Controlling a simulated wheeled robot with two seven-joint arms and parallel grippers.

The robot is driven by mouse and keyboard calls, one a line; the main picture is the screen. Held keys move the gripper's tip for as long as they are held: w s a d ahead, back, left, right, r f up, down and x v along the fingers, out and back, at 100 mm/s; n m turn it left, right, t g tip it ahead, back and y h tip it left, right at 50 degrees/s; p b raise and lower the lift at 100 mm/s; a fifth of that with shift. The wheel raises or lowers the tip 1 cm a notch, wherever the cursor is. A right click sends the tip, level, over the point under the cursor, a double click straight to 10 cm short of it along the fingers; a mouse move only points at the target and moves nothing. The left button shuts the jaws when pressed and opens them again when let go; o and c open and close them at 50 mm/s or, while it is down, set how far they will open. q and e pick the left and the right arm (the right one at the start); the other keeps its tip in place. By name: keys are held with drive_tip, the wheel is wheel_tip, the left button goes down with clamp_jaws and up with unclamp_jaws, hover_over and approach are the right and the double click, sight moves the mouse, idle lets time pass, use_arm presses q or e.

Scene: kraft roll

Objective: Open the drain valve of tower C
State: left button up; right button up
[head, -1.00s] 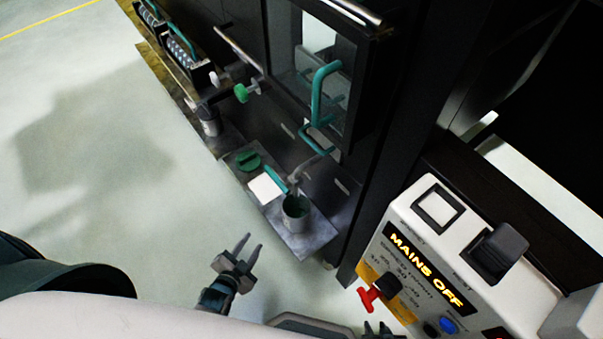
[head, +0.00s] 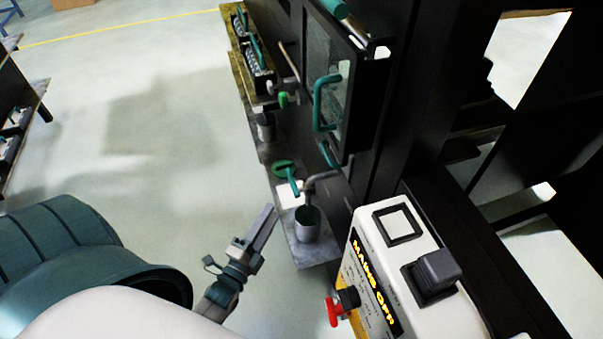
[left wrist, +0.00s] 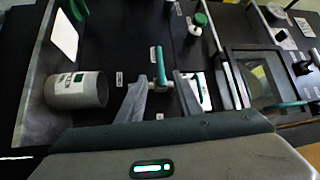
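A drain spigot (head: 322,178) with a teal lever (head: 293,182) comes out of the black tower front, above a grey cup (head: 307,226). In the left wrist view the teal lever (left wrist: 159,65) stands on its valve, beyond and between my fingertips; the cup (left wrist: 80,90) lies to the left. My left gripper (head: 268,226) is left of the cup in the head view. In the left wrist view its fingers (left wrist: 160,98) are spread, with nothing held. I cannot read a tower letter. My right gripper is out of view.
A panel (head: 400,270) reading MAINS OFF, with a red knob (head: 334,310), stands at the right. A glass door with a teal handle (head: 322,102) is above the spigot. A grey ledge (head: 322,252) carries the cup. The floor at left is open.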

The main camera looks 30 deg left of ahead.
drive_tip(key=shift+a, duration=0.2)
